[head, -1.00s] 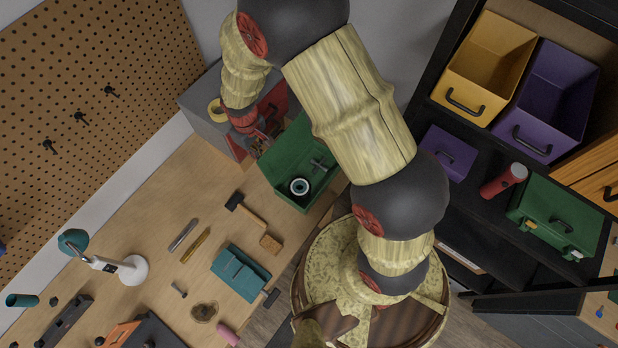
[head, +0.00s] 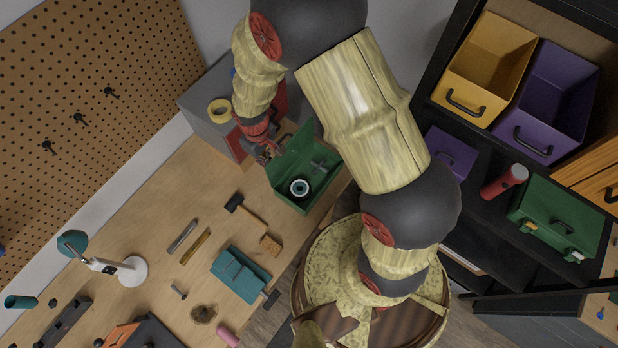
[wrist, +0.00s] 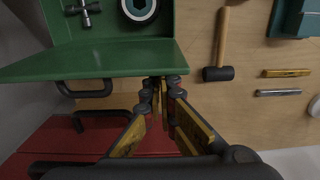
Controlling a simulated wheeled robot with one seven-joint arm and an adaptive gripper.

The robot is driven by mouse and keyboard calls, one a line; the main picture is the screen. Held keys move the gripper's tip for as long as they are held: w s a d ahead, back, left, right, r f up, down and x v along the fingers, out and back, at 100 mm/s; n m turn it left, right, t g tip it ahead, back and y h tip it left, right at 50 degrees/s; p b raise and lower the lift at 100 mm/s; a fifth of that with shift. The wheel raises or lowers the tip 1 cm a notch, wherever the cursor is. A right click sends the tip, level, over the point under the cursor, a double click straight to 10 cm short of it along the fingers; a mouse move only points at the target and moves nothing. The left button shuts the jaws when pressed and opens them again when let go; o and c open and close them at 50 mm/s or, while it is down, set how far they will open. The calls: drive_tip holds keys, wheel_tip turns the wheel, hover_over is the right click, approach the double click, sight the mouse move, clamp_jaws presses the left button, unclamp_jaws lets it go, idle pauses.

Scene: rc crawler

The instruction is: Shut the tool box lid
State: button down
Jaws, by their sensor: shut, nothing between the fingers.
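The green tool box (head: 308,207) sits on the bench at its back right edge, holding a round ring-shaped part and a cross-shaped metal tool. Its lid (head: 291,148) is open and stands raised at the side near the red-fronted chest. In the wrist view the lid (wrist: 110,58) is seen nearly edge-on, with its dark handle (wrist: 84,91) on the outer face. My gripper (head: 268,154) is on the outer side of the lid. In the wrist view my gripper's closed, empty fingertips (wrist: 160,86) are at the lid's outer face; contact cannot be told for sure.
A grey chest (head: 204,110) with red fronts and a tape roll on top stands close behind my gripper. A hammer (head: 249,210), wood block and teal box (head: 240,275) lie on the bench nearby. Another green box (head: 555,218) is on the right shelf.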

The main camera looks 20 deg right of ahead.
sight(275, 172)
drive_tip(key=shift+s+d, duration=0.45)
drive_tip(key=shift+s, duration=0.25)
drive_tip(key=shift+s+d, duration=0.4)
drive_tip(key=shift+s, duration=0.3)
wheel_tip(275, 172, up, 8)
drive_tip(key=p, duration=0.5)
idle(0.3)
drive_tip(key=s+d+r+m+t+b, duration=0.2)
drive_tip(key=s+d+b, duration=0.3)
drive_tip(key=b, duration=0.9)
drive_tip(key=s+d+r+m+t+b, duration=0.3)
drive_tip(key=s+d+b, duration=0.3)
drive_tip(key=b, duration=0.8)
drive_tip(key=shift+s+m+t, duration=0.3)
drive_tip(key=shift+s+m, duration=0.2)
drive_tip(key=shift+s, duration=0.4)
